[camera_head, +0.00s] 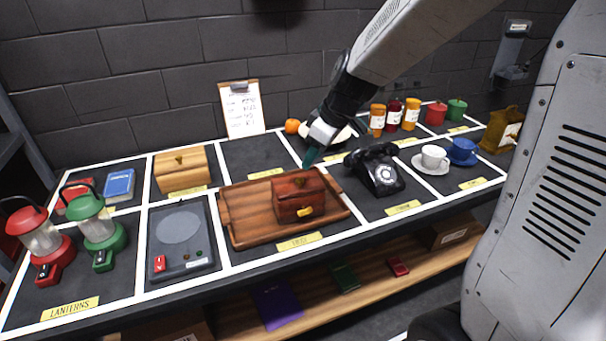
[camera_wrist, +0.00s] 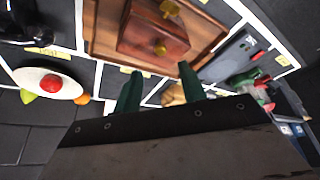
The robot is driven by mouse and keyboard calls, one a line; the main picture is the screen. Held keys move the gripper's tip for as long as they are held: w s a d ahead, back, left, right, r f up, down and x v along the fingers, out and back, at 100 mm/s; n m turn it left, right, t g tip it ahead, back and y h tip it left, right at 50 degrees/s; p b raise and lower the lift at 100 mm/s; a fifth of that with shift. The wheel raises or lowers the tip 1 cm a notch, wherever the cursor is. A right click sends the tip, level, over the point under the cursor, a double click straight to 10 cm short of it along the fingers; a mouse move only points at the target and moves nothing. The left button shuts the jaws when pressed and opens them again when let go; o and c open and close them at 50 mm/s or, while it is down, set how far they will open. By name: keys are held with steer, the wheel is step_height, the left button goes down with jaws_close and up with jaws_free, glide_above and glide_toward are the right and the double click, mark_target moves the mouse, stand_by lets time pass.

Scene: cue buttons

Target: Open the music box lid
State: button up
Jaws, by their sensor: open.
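A dark red-brown wooden box (camera_head: 299,197) with a closed lid sits on the right part of a brown wooden tray (camera_head: 240,222). It has a small knob on top and a yellow clasp on its front. A lighter wooden box (camera_head: 181,172), also closed with a knob on top, stands at the back left. I cannot tell for sure which is the music box. My gripper (camera_head: 312,158) is open and empty, above and behind the red-brown box, not touching it. In the wrist view, the red-brown box (camera_wrist: 152,38) lies beyond the two green fingers (camera_wrist: 160,84).
A black telephone (camera_head: 376,170) stands close to the right of the tray. A grey device (camera_head: 180,240) with a red switch and lanterns (camera_head: 98,232) are at left. A plate with fruit (camera_head: 325,133) is behind my gripper. Cups and jars stand at right.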

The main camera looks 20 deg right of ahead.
mark_target(300, 179)
steer(key=x, duration=0.7)
steer(key=shift+a+f, duration=0.1)
steer(key=shift+f, duration=0.15)
jaws_close()
